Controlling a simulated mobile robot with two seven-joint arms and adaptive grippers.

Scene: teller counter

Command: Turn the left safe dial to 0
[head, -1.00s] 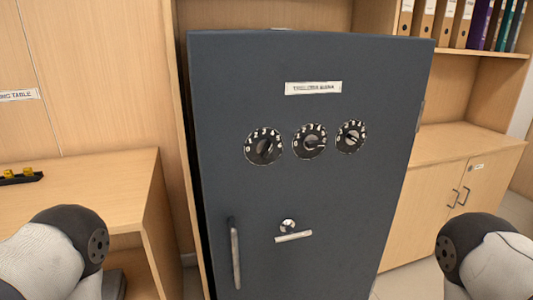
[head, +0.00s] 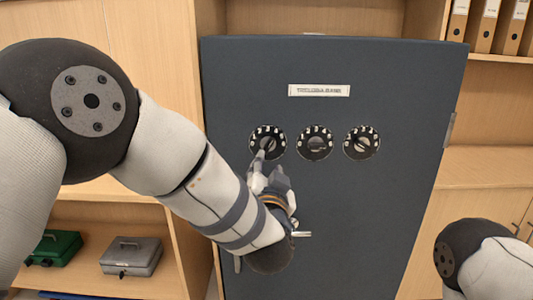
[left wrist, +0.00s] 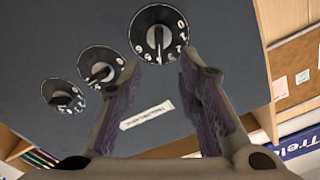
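The left safe dial (head: 267,140) is a round black dial with white digits and a grey knob, on the dark grey safe door (head: 370,220). It also shows in the left wrist view (left wrist: 158,35), where the picture is turned over; I cannot tell for sure which digit it points at. My left gripper (head: 270,164) is just below this dial in the head view. In the left wrist view its two fingers (left wrist: 162,62) are apart and empty, with the dial just beyond the tips. I see no clear contact. My right gripper is out of view.
The middle dial (head: 315,142) and right dial (head: 362,142) sit beside it. A label (head: 319,90) is above them. The door handle area is partly hidden by my left arm. A grey cash box (head: 131,256) and a green one (head: 55,248) stand on a low shelf at left.

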